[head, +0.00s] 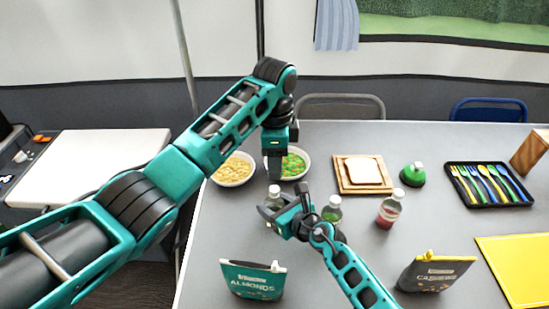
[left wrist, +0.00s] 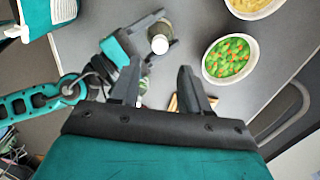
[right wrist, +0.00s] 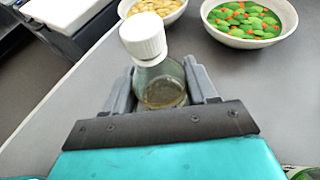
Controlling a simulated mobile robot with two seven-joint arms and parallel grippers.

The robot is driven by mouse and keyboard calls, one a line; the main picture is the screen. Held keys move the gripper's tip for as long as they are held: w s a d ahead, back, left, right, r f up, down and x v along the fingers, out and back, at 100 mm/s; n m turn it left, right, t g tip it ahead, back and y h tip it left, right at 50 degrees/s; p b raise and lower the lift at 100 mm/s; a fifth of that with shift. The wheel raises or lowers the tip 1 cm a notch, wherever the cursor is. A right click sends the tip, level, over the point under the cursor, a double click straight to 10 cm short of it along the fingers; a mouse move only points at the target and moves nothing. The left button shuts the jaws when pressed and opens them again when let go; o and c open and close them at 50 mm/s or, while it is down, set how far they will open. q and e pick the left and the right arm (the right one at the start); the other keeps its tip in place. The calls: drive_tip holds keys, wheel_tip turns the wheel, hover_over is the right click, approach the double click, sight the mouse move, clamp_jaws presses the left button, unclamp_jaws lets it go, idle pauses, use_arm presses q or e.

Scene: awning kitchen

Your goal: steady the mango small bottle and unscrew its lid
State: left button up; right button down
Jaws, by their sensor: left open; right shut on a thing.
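The small bottle (head: 273,199) stands at the left of the table. In the right wrist view it is clear with yellowish liquid (right wrist: 164,92) and has a white lid (right wrist: 144,37). I cannot read a label on it. My right gripper (head: 286,213) is shut on the bottle's body, one finger on each side. My left gripper (head: 274,168) is open and empty, pointing down above the bottle. In the left wrist view the white lid (left wrist: 160,44) shows beyond the left gripper's open fingers (left wrist: 157,78), not between them.
Bowls of pasta (head: 233,170) and peas with carrots (head: 292,164) stand just behind. A second bottle (head: 332,209) and a red one (head: 389,209) stand to the right. The almonds bag (head: 252,279) and cashews bag (head: 434,272) are in front. Bread on a board (head: 347,187) lies farther back.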

sight(274, 188)
use_arm(q)
wheel_tip(274, 188, down, 8)
drive_tip(key=shift+r, duration=0.1)
idle(0.4)
clamp_jaws()
drive_tip(key=n, duration=0.7)
drive_tip(key=shift+n, duration=0.3)
drive_tip(key=n, duration=0.5)
drive_tip(key=shift+n, duration=0.3)
drive_tip(key=shift+r, duration=0.25)
